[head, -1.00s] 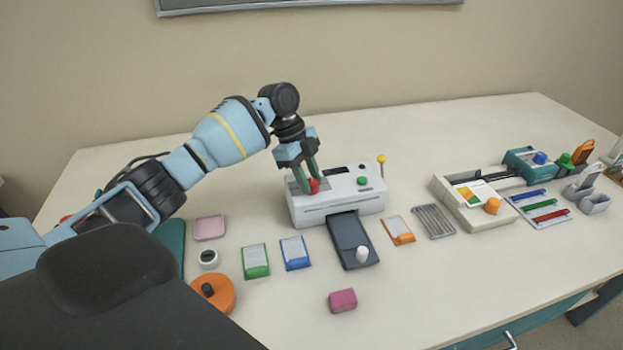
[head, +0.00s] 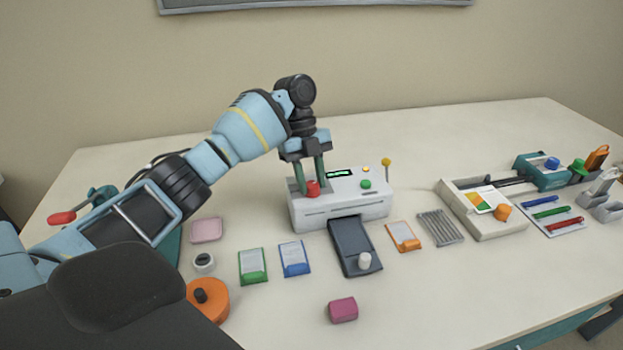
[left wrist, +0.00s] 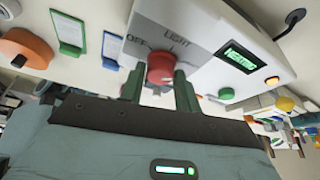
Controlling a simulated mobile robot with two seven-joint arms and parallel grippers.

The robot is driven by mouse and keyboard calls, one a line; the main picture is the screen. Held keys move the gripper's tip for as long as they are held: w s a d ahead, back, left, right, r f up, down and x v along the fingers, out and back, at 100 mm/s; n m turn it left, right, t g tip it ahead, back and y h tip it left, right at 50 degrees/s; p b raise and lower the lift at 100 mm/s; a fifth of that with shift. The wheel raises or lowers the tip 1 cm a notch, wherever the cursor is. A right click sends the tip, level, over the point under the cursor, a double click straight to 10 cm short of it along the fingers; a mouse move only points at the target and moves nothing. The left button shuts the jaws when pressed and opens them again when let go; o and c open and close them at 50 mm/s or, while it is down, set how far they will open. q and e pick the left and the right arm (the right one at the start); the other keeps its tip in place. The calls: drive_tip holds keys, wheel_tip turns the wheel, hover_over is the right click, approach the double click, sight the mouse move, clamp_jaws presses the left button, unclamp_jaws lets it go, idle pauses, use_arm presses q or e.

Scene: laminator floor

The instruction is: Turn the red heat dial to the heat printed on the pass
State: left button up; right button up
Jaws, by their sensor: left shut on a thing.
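The red heat dial (head: 312,188) sits on the left part of the white laminator's (head: 345,210) top. My left gripper (left wrist: 160,78) is shut on the dial, one green finger on each side. The left wrist view shows "OFF" and "LIGHT" printed by the dial (left wrist: 161,66); other marks are hidden. The laminator's display (head: 340,174) is lit green, and an amber lamp (left wrist: 272,84) glows. Passes with green (head: 252,266), blue (head: 294,258) and orange (head: 403,237) edges lie on the table; their print is too small to read. My right gripper is not in view.
A dark tray (head: 350,238) with a white knob stands before the laminator. A grey rack (head: 440,228) and paper trimmer (head: 470,224) stand right. The front middle has free room.

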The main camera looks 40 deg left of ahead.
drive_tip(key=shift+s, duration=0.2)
use_arm(q)
drive_tip(key=o, duration=1)
drive_tip(key=shift+c, duration=0.2)
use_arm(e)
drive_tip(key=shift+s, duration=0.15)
use_arm(q)
drive_tip(key=shift+w+a+r, duration=0.15)
drive_tip(key=shift+r, duration=0.3)
drive_tip(key=v, duration=0.6)
drive_tip(key=shift+r+p, duration=0.35)
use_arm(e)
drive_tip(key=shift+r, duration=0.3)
use_arm(q)
drive_tip(key=shift+a, duration=0.15)
